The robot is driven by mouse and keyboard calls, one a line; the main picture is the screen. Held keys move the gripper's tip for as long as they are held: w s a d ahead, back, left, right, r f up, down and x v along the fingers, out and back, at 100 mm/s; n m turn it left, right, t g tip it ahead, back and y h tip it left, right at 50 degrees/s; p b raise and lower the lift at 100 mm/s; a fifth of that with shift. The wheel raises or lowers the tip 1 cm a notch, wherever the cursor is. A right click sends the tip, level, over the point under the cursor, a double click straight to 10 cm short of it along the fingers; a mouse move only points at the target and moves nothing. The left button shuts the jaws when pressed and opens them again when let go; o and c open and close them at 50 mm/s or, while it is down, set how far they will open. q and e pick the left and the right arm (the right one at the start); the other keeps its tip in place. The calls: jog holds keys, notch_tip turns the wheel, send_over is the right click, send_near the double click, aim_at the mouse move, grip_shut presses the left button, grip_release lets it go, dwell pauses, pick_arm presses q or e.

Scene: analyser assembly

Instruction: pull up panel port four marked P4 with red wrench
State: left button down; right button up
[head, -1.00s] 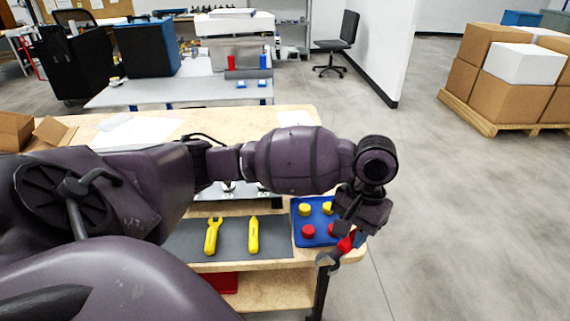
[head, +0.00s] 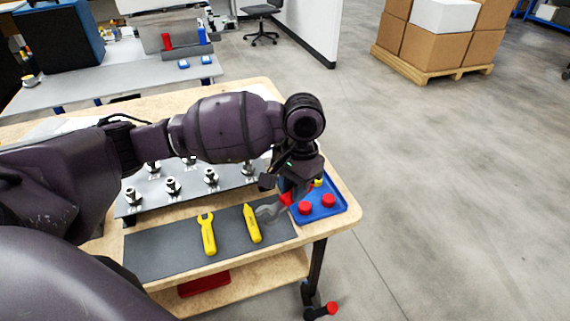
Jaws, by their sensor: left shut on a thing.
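The red wrench (head: 286,199) has a red handle and a grey open jaw. My left gripper (head: 290,189) is shut on it, over the left part of the blue tray, with the jaw pointing left above the dark mat's right end. The metal panel (head: 232,186) lies behind the mat, left of the wrench, with several upright metal fittings such as this front one (head: 173,187). My left forearm hides its back part. The port labels are too small to read, so I cannot tell which is P4. My right gripper is not in view.
A yellow wrench (head: 208,236) and another yellow tool (head: 252,224) lie on the dark mat (head: 160,252). The blue tray (head: 343,206) holds red and yellow round pieces at the table's right end. A red bin (head: 204,284) is on the lower shelf. Open floor lies to the right.

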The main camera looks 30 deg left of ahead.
pick_arm(q)
jog(key=shift+w+a+r+m, duration=0.15)
jog(key=shift+w+a+m, duration=0.2)
jog(key=shift+m, duration=0.45)
jog(key=w+a+f+m+t+p, duration=0.1)
jog(key=w+a+m+p, duration=0.2)
jog(key=m, duration=1)
jog(key=w, duration=0.2)
jog(key=shift+w+a+f+m+t, duration=0.25)
jog(key=shift+w+f+m+t, duration=0.05)
jog(key=shift+w+f+m, duration=0.1)
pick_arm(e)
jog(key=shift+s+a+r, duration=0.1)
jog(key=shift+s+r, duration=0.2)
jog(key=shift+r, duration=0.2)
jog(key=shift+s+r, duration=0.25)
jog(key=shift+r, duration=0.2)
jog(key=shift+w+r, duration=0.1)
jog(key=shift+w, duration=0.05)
pick_arm(q)
jog(key=shift+p, duration=0.55)
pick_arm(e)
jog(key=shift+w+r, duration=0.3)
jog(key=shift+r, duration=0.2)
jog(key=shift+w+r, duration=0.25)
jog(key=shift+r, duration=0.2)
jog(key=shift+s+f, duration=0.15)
